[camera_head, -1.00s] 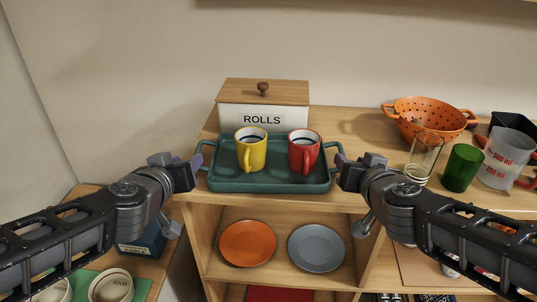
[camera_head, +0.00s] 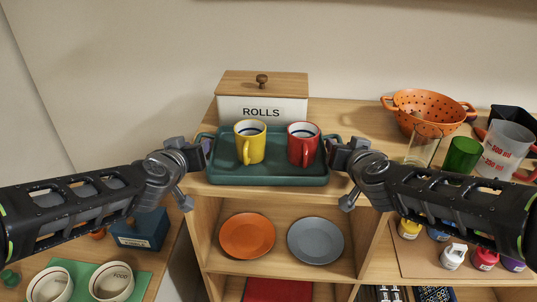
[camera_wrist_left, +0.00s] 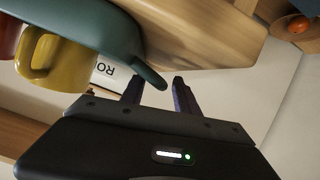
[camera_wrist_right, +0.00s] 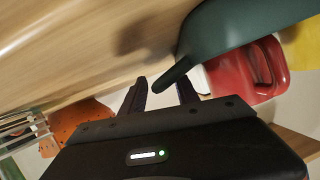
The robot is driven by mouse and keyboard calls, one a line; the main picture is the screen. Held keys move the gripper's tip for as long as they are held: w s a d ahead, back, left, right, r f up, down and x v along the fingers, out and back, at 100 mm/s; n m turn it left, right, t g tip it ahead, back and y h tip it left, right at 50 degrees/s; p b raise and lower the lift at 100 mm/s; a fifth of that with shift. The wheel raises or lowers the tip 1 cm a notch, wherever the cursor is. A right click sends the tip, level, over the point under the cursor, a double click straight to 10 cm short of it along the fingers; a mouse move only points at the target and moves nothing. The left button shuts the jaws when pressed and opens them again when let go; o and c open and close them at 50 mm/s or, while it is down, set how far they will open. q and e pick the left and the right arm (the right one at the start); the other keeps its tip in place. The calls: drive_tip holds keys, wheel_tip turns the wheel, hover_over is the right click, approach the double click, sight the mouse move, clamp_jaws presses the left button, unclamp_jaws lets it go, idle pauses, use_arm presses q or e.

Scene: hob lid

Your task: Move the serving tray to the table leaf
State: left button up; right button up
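The teal serving tray (camera_head: 268,178) rests on the wooden cabinet top. It carries a yellow mug (camera_head: 249,146) and a red mug (camera_head: 303,147), both upright. My left gripper (camera_head: 207,147) is at the tray's left handle; in the left wrist view its fingers (camera_wrist_left: 157,92) are apart, with the handle end (camera_wrist_left: 150,75) between them. My right gripper (camera_head: 332,146) is at the right handle; in the right wrist view its fingers (camera_wrist_right: 162,92) are also apart, with the handle end (camera_wrist_right: 170,77) between them. I cannot tell for certain which surface is the table leaf.
A ROLLS box (camera_head: 262,100) stands close behind the tray. An orange colander (camera_head: 428,108), a green cup (camera_head: 462,155) and a measuring jug (camera_head: 505,150) stand to the right. Plates (camera_head: 247,236) lie in the shelf below. A lower wooden surface at left holds bowls (camera_head: 111,282) and a blue box (camera_head: 140,230).

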use_arm(q)
drive_tip(key=shift+w+f, duration=0.15)
drive_tip(key=shift+w, duration=0.15)
use_arm(e)
drive_tip(key=shift+w+f, duration=0.1)
drive_tip(key=shift+w, duration=0.2)
use_arm(q)
drive_tip(key=shift+c, duration=0.4)
use_arm(e)
drive_tip(key=shift+c, duration=0.4)
use_arm(q)
clamp_jaws()
use_arm(e)
clamp_jaws()
